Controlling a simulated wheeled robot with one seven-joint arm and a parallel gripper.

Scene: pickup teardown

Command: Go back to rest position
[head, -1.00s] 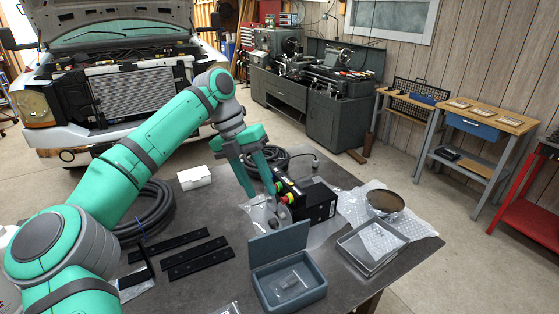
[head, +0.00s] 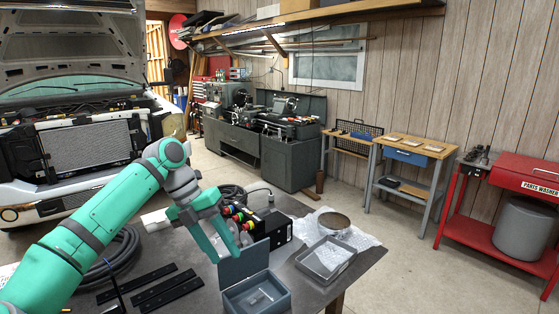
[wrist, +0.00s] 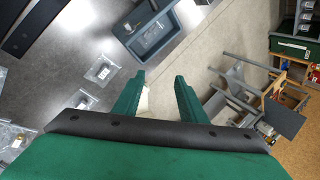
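My gripper (head: 228,252) hangs over the table in the head view, in front of the black box-shaped device with coloured buttons (head: 278,230) and close to the raised lid of a grey box. It overlaps the device's left part in the picture. In the wrist view my gripper (wrist: 158,85) shows two green fingers spread apart with nothing gripped between them. A small pale patch shows beside the left finger; I cannot tell what it is.
The dark table holds the open grey box (head: 258,299), a grey tray (head: 326,260), a round pan (head: 334,223), black bars (head: 165,290) and coiled hose (head: 112,262). A truck (head: 85,160) stands behind at left. Floor is clear right of the table.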

